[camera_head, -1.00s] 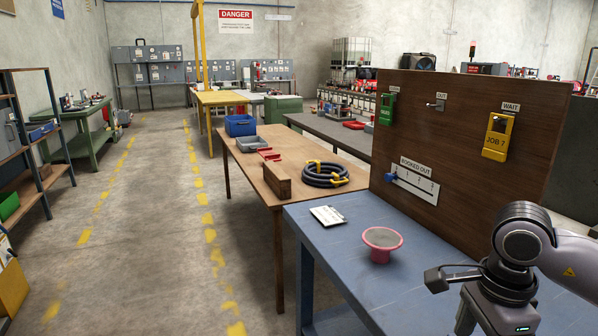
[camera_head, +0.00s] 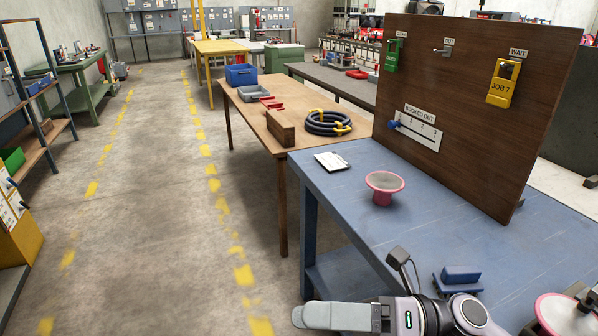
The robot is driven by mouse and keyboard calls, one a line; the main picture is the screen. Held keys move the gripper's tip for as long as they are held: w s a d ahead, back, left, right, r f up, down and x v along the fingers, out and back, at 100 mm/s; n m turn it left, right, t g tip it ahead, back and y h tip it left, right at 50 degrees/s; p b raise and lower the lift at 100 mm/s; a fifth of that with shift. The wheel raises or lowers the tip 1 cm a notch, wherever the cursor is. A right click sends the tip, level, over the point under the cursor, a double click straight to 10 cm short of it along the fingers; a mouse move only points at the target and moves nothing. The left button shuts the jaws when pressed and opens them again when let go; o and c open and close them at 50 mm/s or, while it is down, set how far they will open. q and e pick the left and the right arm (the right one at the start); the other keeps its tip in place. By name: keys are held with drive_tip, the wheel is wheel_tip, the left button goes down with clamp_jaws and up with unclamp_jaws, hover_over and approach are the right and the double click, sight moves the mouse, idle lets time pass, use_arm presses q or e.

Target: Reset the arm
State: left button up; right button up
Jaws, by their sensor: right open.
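My right gripper (camera_head: 330,316) shows at the bottom of the head view, low in front of the blue table, its pale grey fingers pointing left. It is open, and nothing shows between the fingers. A pink flanged spool (camera_head: 383,187) with a grey top stands upright on the blue table (camera_head: 345,182), beyond and apart from the gripper. My left gripper is not in view.
A brown board (camera_head: 450,75) stands on the table with a green tag (camera_head: 392,56), a yellow JOB 7 tag (camera_head: 502,84) and a slider plate (camera_head: 420,130). A white card (camera_head: 331,161), a blue block (camera_head: 461,275) and a cut-off pink-rimmed object (camera_head: 566,316) lie nearby.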

drive_tip(key=w+d+f+m+t+h, duration=0.3)
drive_tip(key=d+f+m+t+h, duration=0.2)
drive_tip(key=m+t, duration=0.6)
drive_tip(key=w+d+f+m+t+h, duration=0.4)
drive_tip(key=m+t, duration=0.3)
drive_tip(key=m, duration=0.9)
drive_tip(key=s+d+f+m+g+h, duration=0.3)
drive_tip(key=s+f+m, duration=0.3)
drive_tip(key=f, duration=0.5)
drive_tip(key=s+d+f+m+g+h, duration=0.4)
drive_tip(key=s+f+m, duration=0.3)
drive_tip(key=f, duration=0.3)
drive_tip(key=shift+d+f+h, duration=0.35)
drive_tip(key=shift+d+h, duration=0.45)
drive_tip(key=shift+d, duration=0.05)
